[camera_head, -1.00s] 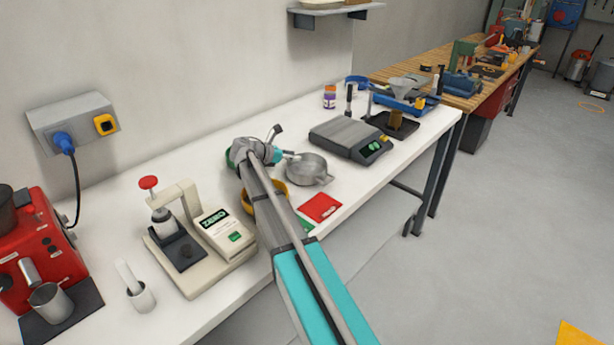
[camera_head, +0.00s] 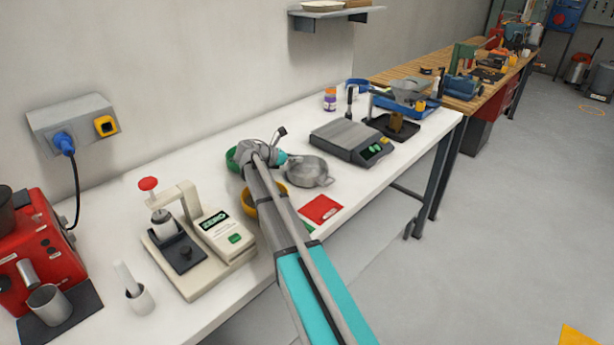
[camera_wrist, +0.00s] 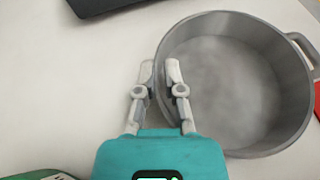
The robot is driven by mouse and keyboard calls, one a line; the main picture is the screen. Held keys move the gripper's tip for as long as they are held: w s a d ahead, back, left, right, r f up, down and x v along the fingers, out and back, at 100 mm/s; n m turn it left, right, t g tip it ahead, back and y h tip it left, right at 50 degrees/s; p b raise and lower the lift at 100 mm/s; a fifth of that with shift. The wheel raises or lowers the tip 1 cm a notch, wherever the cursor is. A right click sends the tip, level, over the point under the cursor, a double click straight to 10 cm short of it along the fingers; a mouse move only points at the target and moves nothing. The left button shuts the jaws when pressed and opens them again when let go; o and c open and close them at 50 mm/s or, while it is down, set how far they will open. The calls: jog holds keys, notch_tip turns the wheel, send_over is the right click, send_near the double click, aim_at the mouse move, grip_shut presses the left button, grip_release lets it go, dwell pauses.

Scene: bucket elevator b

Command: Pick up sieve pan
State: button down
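The sieve pan is a round grey metal pan (camera_head: 306,171) with small side handles. It is on the white bench, left of the scale. In the wrist view the pan (camera_wrist: 235,75) fills the right half, its inside plain grey and a loop handle at the right. My gripper (camera_wrist: 160,72) is at its left edge. One finger is outside the pan and the other overlaps its wall, with a narrow gap between them. I cannot tell whether they touch the wall. In the head view my gripper (camera_head: 283,158) is at the pan's left edge, its fingers mostly hidden.
A grey scale (camera_head: 346,138) stands right behind the pan. A red packet (camera_head: 320,208) lies in front. A yellow bowl (camera_head: 268,205) and a green bowl (camera_head: 231,158) are partly hidden by my arm. A beige instrument (camera_head: 215,235) stands left. Bare bench (camera_head: 275,118) lies behind.

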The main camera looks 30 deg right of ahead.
jog(key=shift+r, duration=0.15)
dwell(0.5)
notch_tip(320, 180, up, 3)
jog(key=p, duration=0.3)
jog(key=s+d+r+p, duration=0.9)
jog(key=s+p, duration=0.1)
jog(key=shift+s+d+r, duration=0.2)
jog(key=shift+d+r, duration=0.05)
jog(key=shift+r, duration=0.1)
jog(key=shift+r, duration=0.15)
dwell(0.5)
